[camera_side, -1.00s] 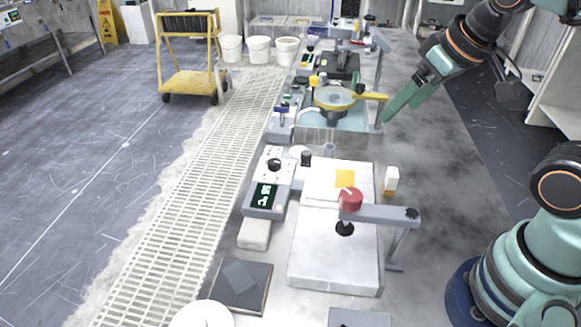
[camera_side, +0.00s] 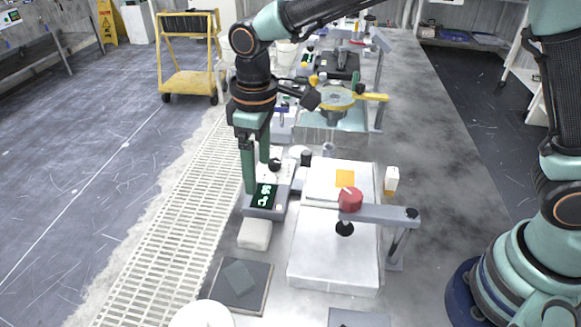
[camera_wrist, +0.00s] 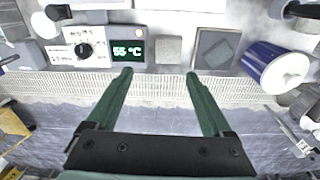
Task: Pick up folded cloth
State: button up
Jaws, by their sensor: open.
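A pale, block-shaped item that looks like the folded cloth (camera_side: 255,234) lies on the bench in front of the temperature controller (camera_side: 262,203) in the side view. In the wrist view the cloth (camera_wrist: 168,49) is a grey-beige square just right of the controller's display (camera_wrist: 128,50). My gripper (camera_side: 256,178) is open with its fingers pointing down, over or beside the controller and behind the cloth in the side view. In the wrist view my gripper (camera_wrist: 158,73) has nothing between its fingers, and the cloth lies just beyond the fingertips. Their exact height is hard to tell.
A dark plate with a grey square (camera_side: 240,285) lies in front of the cloth. A white platen (camera_side: 310,265) with a grey arm and red knob is to the right. A floor grating (camera_side: 180,220) runs left.

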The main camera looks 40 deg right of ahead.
notch_tip(320, 180, down, 3)
jog(key=a, duration=0.2)
send_over(254, 229)
jog(key=shift+n, duration=0.3)
notch_tip(254, 229, down, 5)
jog(key=shift+d+r, duration=0.1)
jog(key=shift+f, duration=3.2)
jog(key=c, duration=1)
jog(key=shift+r, duration=0.1)
notch_tip(254, 229, up, 20)
